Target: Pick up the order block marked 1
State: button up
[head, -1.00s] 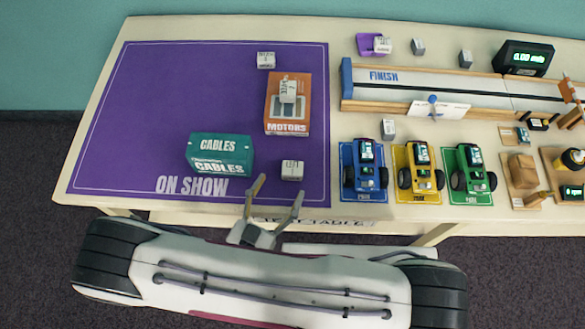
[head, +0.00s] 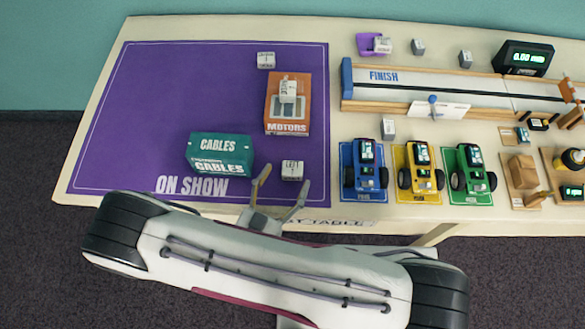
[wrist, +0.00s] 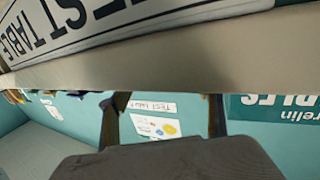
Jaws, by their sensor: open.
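Several small white blocks with dark print are in the head view; I cannot clearly read which is marked 1. One block (head: 292,170) stands near the front of the purple mat (head: 150,110) and seems to read "LEFT". Another block (head: 266,60) stands at the mat's back right. A third block (head: 288,88) sits on the orange MOTORS box (head: 288,127). My gripper (head: 286,176) is open and empty at the table's front edge, with its fingers pointing toward the front block. Its fingers (wrist: 163,103) also show in the wrist view, with no block between them.
A teal CABLES box (head: 220,152) stands left of the front block. The mat's left half is clear. The table edge (wrist: 160,70) crosses the wrist view.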

aim_at(289, 175)
jog(key=shift+x, duration=2.1)
jog(key=shift+d+r, duration=0.1)
jog(key=shift+r, duration=0.1)
jog(key=c, duration=1.2)
